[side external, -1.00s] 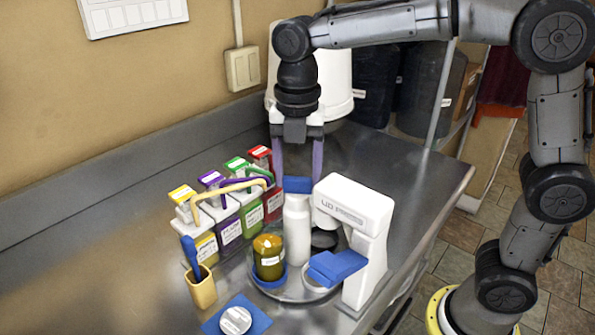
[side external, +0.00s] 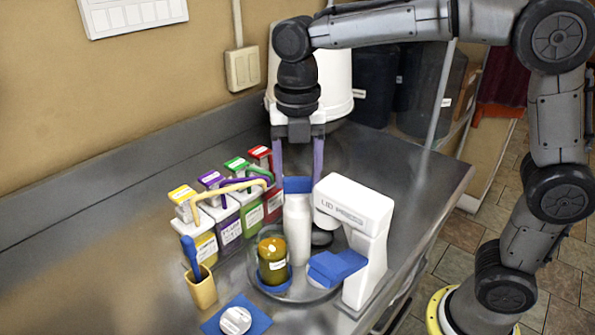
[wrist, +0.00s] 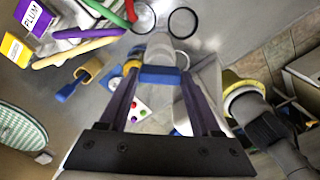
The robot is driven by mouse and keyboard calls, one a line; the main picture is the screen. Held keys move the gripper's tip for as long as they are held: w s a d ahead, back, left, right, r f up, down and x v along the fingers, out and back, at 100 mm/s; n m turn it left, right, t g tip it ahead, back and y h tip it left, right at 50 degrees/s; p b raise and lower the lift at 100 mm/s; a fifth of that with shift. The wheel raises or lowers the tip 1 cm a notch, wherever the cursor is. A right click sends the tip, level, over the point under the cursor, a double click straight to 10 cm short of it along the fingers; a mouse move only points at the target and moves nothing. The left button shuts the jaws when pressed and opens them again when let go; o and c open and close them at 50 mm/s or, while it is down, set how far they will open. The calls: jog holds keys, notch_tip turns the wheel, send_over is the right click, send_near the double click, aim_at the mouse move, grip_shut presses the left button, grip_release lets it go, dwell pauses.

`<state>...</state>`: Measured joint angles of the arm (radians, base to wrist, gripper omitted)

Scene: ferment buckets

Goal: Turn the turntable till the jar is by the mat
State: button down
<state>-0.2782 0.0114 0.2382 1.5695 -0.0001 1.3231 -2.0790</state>
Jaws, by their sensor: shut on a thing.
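The jar (side external: 272,262), olive-green with a yellow top and pale label, stands upright in a blue holder (side external: 275,282) on the round metal turntable (side external: 304,294). A white bottle-shaped post (side external: 298,228) with a blue top (side external: 298,185) rises behind and right of it. My gripper (side external: 299,178) points down and is shut on the blue top, which also shows as a blue bar in the wrist view (wrist: 161,75). The blue mat (side external: 258,318) lies at the front, left of the turntable, with a white disc (side external: 236,320) on it.
A white lid press (side external: 368,230) with a blue paddle (side external: 338,265) stands close on the right, its head near the post. Colour-lidded boxes (side external: 228,230) with curved handles line the left. A tan cup (side external: 201,288) with a blue tool stands front left. Bare counter lies behind.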

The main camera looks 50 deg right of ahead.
jog(key=shift+r, duration=0.15)
jog(key=shift+c, duration=0.4)
grip_release()
notch_tip(320, 180, up, 14)
jog(key=shift+f, duration=0.2)
